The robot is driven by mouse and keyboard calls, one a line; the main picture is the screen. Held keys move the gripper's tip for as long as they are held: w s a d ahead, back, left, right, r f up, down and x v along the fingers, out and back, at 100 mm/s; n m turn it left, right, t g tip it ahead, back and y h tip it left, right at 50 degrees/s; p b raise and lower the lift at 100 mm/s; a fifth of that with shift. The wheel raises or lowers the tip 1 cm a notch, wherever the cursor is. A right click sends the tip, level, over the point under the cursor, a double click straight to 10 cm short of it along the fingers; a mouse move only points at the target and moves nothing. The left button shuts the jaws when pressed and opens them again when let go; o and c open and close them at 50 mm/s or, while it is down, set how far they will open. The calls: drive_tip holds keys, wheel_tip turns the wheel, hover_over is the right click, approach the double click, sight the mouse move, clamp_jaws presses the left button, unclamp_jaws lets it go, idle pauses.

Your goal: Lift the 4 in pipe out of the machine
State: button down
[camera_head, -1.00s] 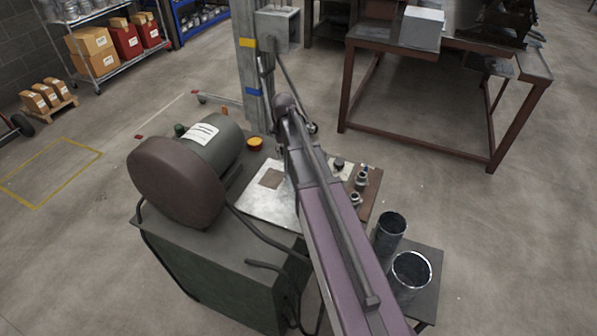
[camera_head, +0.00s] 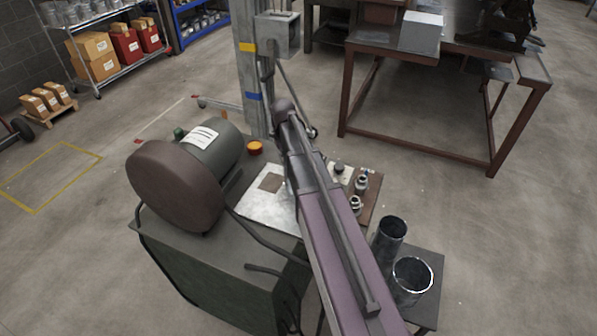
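The machine is a green cabinet (camera_head: 215,275) with a motor (camera_head: 217,143) and a round brown guard (camera_head: 172,186) on top, and a pale metal plate (camera_head: 262,207) to the right of them. My arm (camera_head: 335,240) reaches from the bottom edge up across the plate and covers its right part. My gripper does not show; the arm hides the place below it. I cannot make out a 4 in pipe in the machine. Two dark open-topped pipes stand upright on a low side stand (camera_head: 428,308), a narrower one (camera_head: 389,242) behind a wider one (camera_head: 410,285).
Small fittings (camera_head: 361,184) sit on a brown board right of my arm. An orange button (camera_head: 255,147) is at the plate's back edge. A grey column (camera_head: 246,70) stands behind the machine. A brown-framed table (camera_head: 415,150) is at the back right. Open floor lies between.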

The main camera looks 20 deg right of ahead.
drive_tip(key=shift+r, duration=0.1)
idle(0.4)
wheel_tip(320, 180, up, 10)
drive_tip(key=p, duration=1)
drive_tip(key=shift+s+f, duration=0.1)
drive_tip(key=shift+f, duration=0.1)
idle(0.5)
